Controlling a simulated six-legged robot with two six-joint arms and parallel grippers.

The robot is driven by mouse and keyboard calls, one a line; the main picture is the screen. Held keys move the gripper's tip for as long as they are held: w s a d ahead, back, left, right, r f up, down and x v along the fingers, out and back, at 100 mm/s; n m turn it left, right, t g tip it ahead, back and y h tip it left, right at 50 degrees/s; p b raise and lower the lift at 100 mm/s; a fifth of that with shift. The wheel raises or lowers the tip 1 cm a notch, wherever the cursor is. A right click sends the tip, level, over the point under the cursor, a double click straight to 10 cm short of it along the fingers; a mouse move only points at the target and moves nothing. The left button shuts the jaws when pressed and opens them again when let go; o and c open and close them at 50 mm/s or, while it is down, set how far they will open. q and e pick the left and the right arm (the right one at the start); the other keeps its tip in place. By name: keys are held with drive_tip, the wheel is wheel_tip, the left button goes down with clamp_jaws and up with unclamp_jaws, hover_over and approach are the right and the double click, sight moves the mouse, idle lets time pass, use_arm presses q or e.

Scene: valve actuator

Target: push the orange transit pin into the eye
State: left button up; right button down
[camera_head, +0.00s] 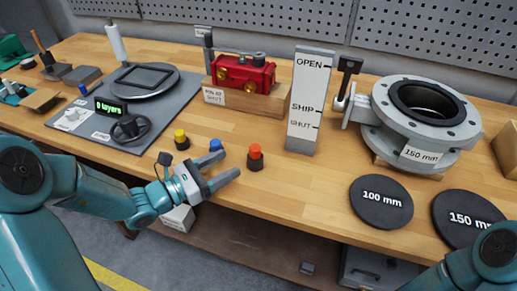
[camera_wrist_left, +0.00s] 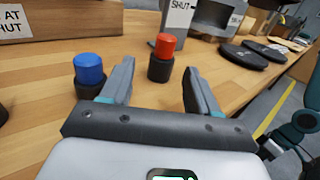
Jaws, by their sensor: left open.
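An orange-red capped pin (camera_head: 255,152) stands upright in a black base on the bench near its front edge. It also shows in the left wrist view (camera_wrist_left: 165,46). My left gripper (camera_head: 229,162) is open and empty, just left of this pin. In the left wrist view the pin stands beyond the open fingers (camera_wrist_left: 158,75), between them and apart from both. I cannot make out an eye for certain. The grey flanged valve (camera_head: 427,115) stands at the right with a dark-topped lever (camera_head: 346,82) beside it. My right gripper is out of view.
Blue (camera_head: 215,146) and yellow (camera_head: 181,139) capped pieces stand left of the orange one. An OPEN/SHIP/SHUT post (camera_head: 309,100) stands behind. A red actuator (camera_head: 242,73) sits on a wooden block. Black discs (camera_head: 381,202) lie at the front right.

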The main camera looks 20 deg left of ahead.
sight(250, 153)
use_arm(q)
drive_tip(key=x, duration=0.6)
drive_tip(key=p+x, duration=0.1)
drive_tip(key=x, duration=0.2)
drive_tip(key=shift+s+d+r, duration=0.3)
drive_tip(key=shift+d, duration=0.05)
drive_tip(key=shift+w+f, duration=0.1)
drive_tip(key=shift+w, duration=0.15)
drive_tip(key=c, duration=1.1)
